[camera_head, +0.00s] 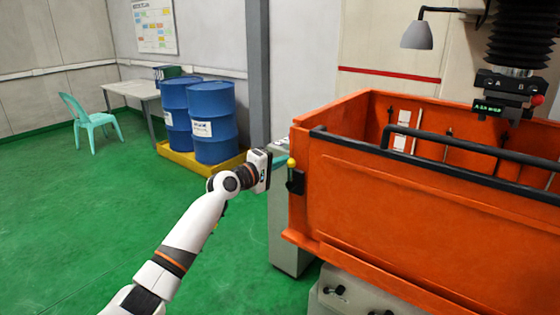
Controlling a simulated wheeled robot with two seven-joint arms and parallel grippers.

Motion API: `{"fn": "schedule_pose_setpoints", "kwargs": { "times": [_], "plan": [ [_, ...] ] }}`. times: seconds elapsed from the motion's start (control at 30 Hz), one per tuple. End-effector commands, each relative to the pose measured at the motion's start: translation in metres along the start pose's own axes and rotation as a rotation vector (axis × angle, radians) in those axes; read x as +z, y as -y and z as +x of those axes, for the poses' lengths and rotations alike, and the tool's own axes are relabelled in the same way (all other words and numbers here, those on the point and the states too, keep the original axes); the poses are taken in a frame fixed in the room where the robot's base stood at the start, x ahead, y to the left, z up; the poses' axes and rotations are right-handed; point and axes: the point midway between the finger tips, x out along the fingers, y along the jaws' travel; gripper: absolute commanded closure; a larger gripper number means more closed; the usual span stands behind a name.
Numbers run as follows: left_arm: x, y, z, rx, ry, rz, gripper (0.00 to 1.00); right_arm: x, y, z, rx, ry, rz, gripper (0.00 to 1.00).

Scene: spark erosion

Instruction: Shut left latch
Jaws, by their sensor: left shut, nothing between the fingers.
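The left latch (295,181) is a black piece with a yellow knob on the left corner of the orange tank (420,213). I cannot tell from this view whether the latch is shut. My left gripper (267,170) is just left of the latch at about knob height, at the end of my white arm. It is shut and empty. Its fingertips are hard to make out, and I cannot tell whether they touch the latch. My right gripper is not in view.
A black rail (455,174) runs along the tank's front top edge. A machine head (508,92) hangs over the tank. A grey cabinet (290,245) stands below the tank's left corner. Blue drums (213,125) stand on a yellow pallet behind. Green floor at left is clear.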

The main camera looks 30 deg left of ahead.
Motion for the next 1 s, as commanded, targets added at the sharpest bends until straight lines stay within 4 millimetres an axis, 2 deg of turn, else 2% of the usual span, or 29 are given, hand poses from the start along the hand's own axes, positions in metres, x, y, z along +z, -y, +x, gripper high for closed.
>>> {"fn": "schedule_pose_setpoints", "kwargs": {
  "times": [0.67, 1.0],
  "plan": [
    [-0.008, 0.004, 0.001, 0.015, -0.001, 0.112, 1.0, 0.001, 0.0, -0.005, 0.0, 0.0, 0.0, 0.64],
    [-0.019, 0.009, 0.002, 0.036, -0.002, 0.274, 1.0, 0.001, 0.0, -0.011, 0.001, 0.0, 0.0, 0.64]
  ]
}}
